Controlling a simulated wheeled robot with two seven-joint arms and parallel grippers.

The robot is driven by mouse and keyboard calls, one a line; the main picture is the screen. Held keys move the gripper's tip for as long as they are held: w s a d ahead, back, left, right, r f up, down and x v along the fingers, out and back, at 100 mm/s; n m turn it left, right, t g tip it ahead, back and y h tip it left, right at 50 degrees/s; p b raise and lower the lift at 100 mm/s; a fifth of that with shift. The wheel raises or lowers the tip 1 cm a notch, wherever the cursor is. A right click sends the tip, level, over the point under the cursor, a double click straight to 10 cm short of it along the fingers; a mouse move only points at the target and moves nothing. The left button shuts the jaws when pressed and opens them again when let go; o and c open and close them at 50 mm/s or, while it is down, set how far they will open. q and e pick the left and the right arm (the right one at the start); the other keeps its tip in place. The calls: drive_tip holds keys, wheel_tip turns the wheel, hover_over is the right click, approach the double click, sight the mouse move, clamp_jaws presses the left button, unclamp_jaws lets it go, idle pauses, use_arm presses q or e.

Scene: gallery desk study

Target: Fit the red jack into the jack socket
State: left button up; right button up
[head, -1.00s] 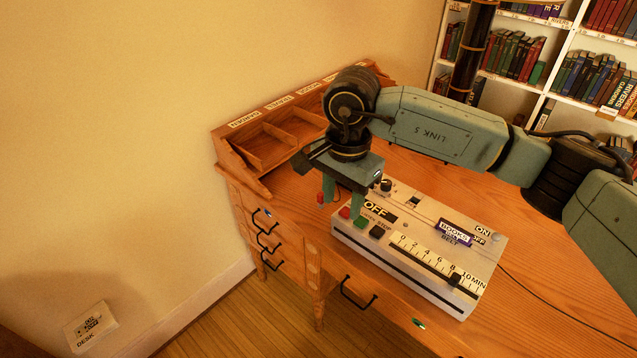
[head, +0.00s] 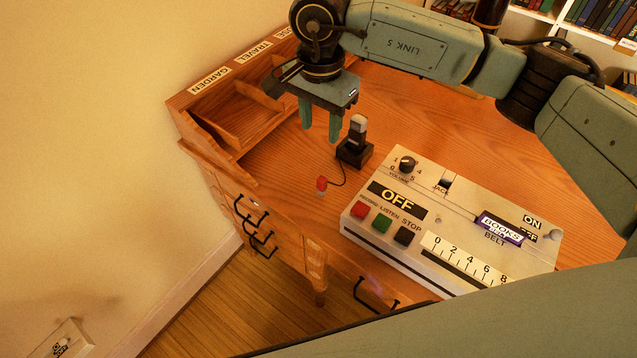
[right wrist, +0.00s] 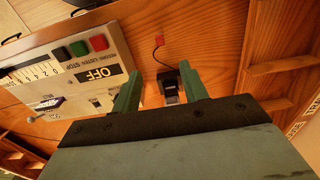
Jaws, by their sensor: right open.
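The red jack (head: 322,184) lies on the desk near its front left edge, its thin dark cord running to a black block (head: 355,153) with a grey upright piece. In the right wrist view the red jack (right wrist: 159,40) lies beyond my fingertips. The jack socket (head: 447,182), marked JACK, is on top of the pale console (head: 470,190), apart from the jack. My right gripper (head: 320,133) is open and empty above the desk, behind the red jack. In the right wrist view the black block shows between its fingers. My left gripper is out of view.
The console carries red, green and black buttons, a knob (head: 407,164), a purple BOOKS plate (head: 500,226) and a scale. A labelled wooden compartment rack (head: 215,95) stands at the left. Bare desk lies behind the console. A part of my body covers the lower right.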

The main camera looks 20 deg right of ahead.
wheel_tip(320, 180, down, 4)
drive_tip(key=b, duration=0.3)
hover_over(322, 179)
drive_tip(key=f, duration=0.5)
drive_tip(key=f+b, duration=0.1)
drive_tip(key=f, duration=0.2)
drive_tip(key=shift+a, duration=0.25)
drive_tip(key=f, duration=0.4)
drive_tip(key=shift+d+f, duration=0.25)
drive_tip(key=shift+f, duration=0.5)
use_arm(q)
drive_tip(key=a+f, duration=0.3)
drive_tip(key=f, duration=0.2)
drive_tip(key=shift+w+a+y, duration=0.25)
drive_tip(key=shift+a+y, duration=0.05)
use_arm(e)
drive_tip(key=shift+c, duration=0.4)
clamp_jaws()
